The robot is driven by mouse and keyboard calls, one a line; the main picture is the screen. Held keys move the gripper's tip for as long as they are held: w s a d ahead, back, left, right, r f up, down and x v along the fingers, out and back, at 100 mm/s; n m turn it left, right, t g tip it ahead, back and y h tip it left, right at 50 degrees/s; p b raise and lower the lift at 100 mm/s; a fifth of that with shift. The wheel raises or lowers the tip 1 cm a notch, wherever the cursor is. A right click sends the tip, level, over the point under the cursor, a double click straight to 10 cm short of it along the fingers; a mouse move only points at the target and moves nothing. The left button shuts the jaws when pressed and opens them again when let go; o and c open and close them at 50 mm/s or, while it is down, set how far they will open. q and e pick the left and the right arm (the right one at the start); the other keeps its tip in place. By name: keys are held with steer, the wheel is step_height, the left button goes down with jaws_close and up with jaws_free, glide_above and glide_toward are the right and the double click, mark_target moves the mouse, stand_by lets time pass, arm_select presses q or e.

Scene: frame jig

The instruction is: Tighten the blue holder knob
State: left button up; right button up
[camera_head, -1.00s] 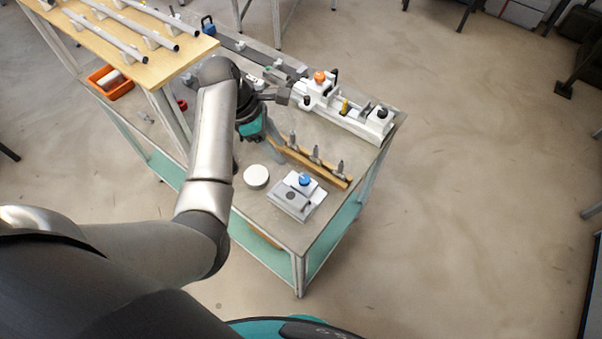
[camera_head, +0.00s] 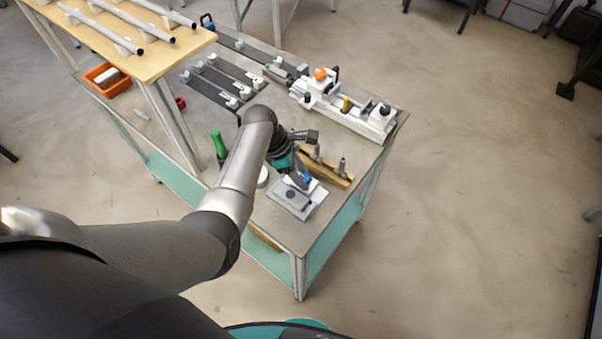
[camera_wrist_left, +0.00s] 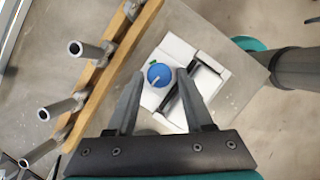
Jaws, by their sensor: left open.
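The blue holder knob (camera_wrist_left: 159,75) sits on top of a white and grey holder block (camera_wrist_left: 205,80) in the left wrist view, with a pale bar across its top. In the head view the holder (camera_head: 290,205) stands near the table's front corner, and the knob (camera_head: 307,179) is partly covered by my gripper. My left gripper (camera_wrist_left: 162,75) is open, its two fingers on either side of the knob in the wrist picture. I cannot tell whether the fingers touch it. My right gripper is not in view.
A wooden rack (camera_head: 337,179) with upright metal pegs stands just behind the holder. A white fixture (camera_head: 365,120) with an orange knob is farther back. A green-handled tool (camera_head: 218,145) and a white round piece (camera_head: 262,177) lie left, near my arm.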

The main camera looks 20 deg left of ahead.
arm_select(q)
jaws_close()
stand_by(0.4)
